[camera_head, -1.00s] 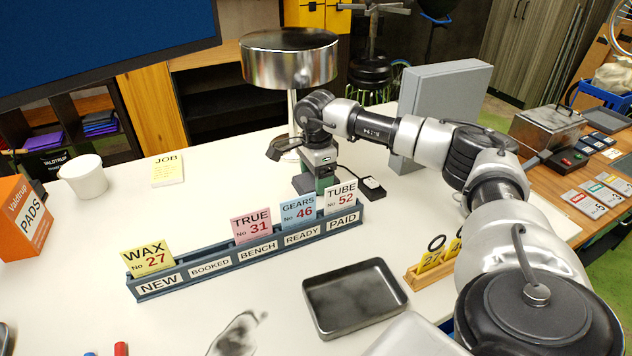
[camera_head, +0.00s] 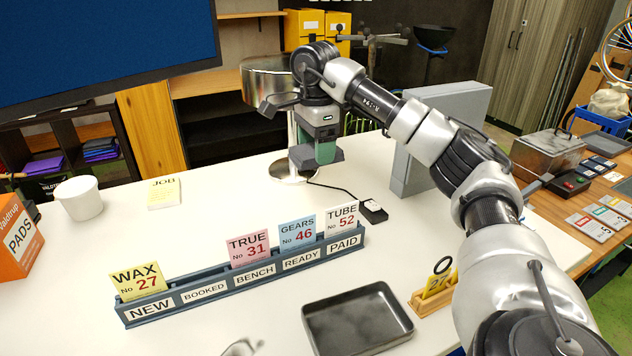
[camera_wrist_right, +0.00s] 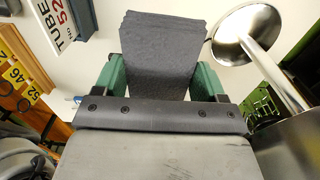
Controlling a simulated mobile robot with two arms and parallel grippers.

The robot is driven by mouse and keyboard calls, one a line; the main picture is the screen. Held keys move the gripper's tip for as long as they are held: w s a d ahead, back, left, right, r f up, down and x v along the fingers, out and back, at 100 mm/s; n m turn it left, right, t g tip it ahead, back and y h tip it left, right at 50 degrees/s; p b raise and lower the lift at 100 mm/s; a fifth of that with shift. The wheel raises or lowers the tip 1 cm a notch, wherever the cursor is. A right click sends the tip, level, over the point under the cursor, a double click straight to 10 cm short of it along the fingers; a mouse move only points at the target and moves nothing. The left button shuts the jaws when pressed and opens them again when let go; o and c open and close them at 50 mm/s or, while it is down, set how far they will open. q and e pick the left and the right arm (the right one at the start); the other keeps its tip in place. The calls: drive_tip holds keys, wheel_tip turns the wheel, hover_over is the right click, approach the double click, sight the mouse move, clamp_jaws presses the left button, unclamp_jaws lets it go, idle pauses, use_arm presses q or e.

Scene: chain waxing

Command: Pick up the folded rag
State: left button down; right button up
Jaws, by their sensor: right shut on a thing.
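The folded rag is dark grey. In the right wrist view the rag (camera_wrist_right: 160,45) sits between the two green fingers of my right gripper (camera_wrist_right: 158,75). In the head view my right gripper (camera_head: 322,150) is raised above the white table, in front of the metal lamp, with the grey rag (camera_head: 325,159) at its fingertips. The gripper is shut on the rag, and the rag looks clear of the table. My left gripper is not in view.
A card rack (camera_head: 215,284) stands left of centre, with a black tray (camera_head: 357,318) in front of it. The lamp (camera_head: 262,85) is close behind the gripper, and a grey panel (camera_head: 440,130) stands to its right. A corded black box (camera_head: 373,211) lies nearby.

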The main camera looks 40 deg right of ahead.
wheel_tip(320, 180, up, 15)
drive_tip(key=p, duration=0.5)
drive_tip(key=shift+f, duration=0.1)
drive_tip(key=o, duration=0.3)
drive_tip(key=shift+c, duration=1)
